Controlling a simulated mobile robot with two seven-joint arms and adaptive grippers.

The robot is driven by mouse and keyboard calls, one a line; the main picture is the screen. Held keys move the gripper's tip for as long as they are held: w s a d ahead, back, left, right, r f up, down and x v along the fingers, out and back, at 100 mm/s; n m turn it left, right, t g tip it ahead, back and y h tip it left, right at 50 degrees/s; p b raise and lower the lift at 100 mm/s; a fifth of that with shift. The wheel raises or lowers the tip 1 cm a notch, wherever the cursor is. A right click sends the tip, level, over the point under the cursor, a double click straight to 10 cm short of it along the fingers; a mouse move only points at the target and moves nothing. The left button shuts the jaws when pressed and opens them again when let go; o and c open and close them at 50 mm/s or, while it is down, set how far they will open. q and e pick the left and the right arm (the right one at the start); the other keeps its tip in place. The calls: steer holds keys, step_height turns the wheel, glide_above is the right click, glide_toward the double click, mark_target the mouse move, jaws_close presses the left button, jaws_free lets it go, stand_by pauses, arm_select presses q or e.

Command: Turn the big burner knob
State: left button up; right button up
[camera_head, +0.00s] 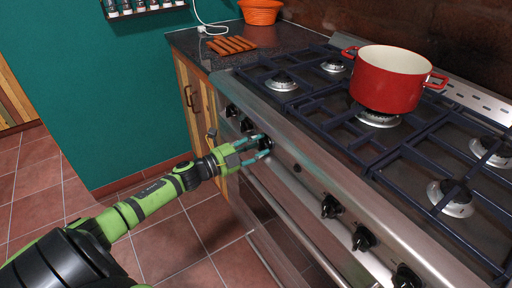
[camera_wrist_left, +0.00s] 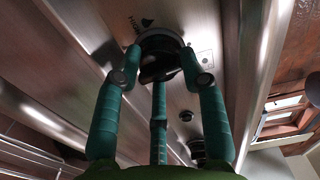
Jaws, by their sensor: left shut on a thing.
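A black knob with a round metal base (camera_wrist_left: 160,52) sits on the stove's steel front panel. In the wrist view the teal fingers of my left gripper (camera_wrist_left: 160,82) reach around this knob and close on it from both sides, with a third finger below. In the head view my left gripper (camera_head: 262,148) is at the front panel, and its fingers hide most of the knob. My right gripper is not in view.
More black knobs (camera_head: 331,206) line the front panel on both sides of the gripper. A red pot (camera_head: 387,94) stands on the blue-black grates above. A wooden trivet (camera_head: 232,45) and orange bowl (camera_head: 260,12) are on the dark counter. An oven handle runs below the panel.

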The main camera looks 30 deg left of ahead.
arm_select(q)
steer(key=shift+d+m, duration=0.1)
steer(key=shift+m, duration=0.7)
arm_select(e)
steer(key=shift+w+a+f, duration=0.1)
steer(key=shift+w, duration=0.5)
arm_select(q)
steer(key=o, duration=0.9)
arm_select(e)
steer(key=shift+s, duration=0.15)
arm_select(q)
steer(key=shift+s, duration=0.1)
steer(key=v, duration=1.1)
steer(key=shift+s, duration=0.35)
steer(key=shift+f, duration=0.1)
